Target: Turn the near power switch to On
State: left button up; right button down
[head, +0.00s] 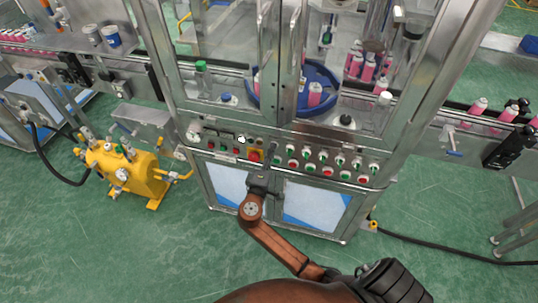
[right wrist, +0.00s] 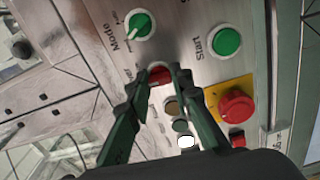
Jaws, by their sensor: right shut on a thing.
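The machine's control panel (head: 225,142) runs across the front of the glazed cabinet. My right gripper (right wrist: 166,72) is at this panel, its fingertips closed around a small red control (right wrist: 158,77) in the right wrist view. The fingers hide part of this control, and I cannot read a label for it or tell its setting. In the head view my right gripper (head: 270,150) stands upright in front of the panel, right of the red emergency button (head: 254,156) on its yellow plate. My left gripper is not in view.
Close around the fingers are a green Mode selector (right wrist: 138,25), a green Start button (right wrist: 225,40) and the emergency button (right wrist: 237,107). Several more green and red controls line the panel's right part. A yellow tank (head: 125,172) stands on the floor at left.

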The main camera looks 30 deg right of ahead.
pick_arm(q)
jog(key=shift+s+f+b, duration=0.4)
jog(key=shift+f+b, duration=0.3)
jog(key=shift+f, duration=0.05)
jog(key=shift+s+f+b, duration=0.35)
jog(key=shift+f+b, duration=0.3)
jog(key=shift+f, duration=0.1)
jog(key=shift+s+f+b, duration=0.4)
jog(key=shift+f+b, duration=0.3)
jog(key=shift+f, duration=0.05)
pick_arm(e)
jog(key=shift+f+m, duration=0.15)
jog(key=shift+m, duration=2.35)
jog(key=c, duration=1.7)
grip_release()
jog(key=shift+c, duration=0.2)
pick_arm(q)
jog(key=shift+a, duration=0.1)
pick_arm(e)
jog(key=v, duration=0.7)
jog(key=shift+s+a, duration=0.15)
jog(key=shift+a, duration=0.05)
